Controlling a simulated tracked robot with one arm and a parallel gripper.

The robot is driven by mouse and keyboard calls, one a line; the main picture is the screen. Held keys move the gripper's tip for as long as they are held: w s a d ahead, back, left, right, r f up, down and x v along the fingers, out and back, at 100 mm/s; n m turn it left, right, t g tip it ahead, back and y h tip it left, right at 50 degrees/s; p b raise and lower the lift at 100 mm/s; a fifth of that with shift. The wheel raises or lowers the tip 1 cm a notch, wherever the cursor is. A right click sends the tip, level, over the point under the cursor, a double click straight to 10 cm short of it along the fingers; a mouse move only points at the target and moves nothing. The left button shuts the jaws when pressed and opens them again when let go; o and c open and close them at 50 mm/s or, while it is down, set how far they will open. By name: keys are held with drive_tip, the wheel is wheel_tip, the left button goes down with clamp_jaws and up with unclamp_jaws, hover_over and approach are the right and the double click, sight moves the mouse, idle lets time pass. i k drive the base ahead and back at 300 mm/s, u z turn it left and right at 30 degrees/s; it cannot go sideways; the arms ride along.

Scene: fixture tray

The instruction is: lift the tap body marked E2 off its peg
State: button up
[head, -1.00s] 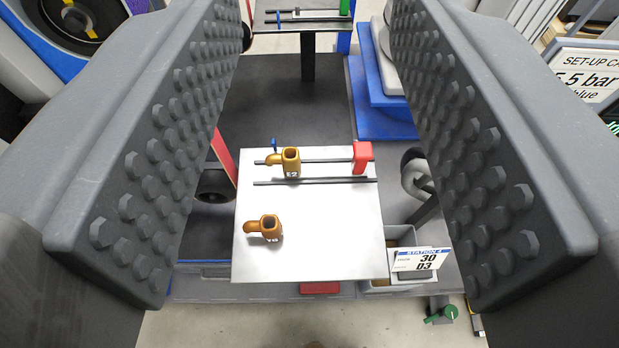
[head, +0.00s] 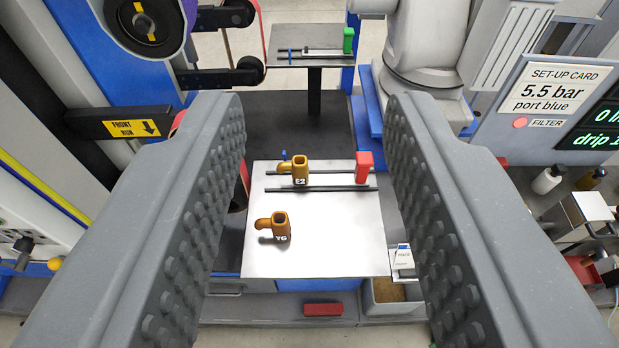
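The tap body marked E2 (head: 300,172) is a small brass-coloured part with a square open top and a spout to the left. It sits by the dark rails near the far edge of the silver tray (head: 330,245). Its peg is hidden. A second brass tap body, marked Y6 (head: 279,225), stands nearer on the tray, to the left. My gripper (head: 316,110) is open and empty, its two studded grey fingers wide apart on either side of the tray in the picture. Neither finger touches a tap body.
A red block (head: 364,167) stands at the right end of the rails, right of E2. A white label card (head: 402,258) is at the tray's right edge. A second small table with a green block (head: 348,40) is farther back. The tray's front right is bare.

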sight(299, 168)
drive_tip(key=u, duration=0.15)
drive_tip(key=i, duration=0.95)
drive_tip(key=z, duration=0.1)
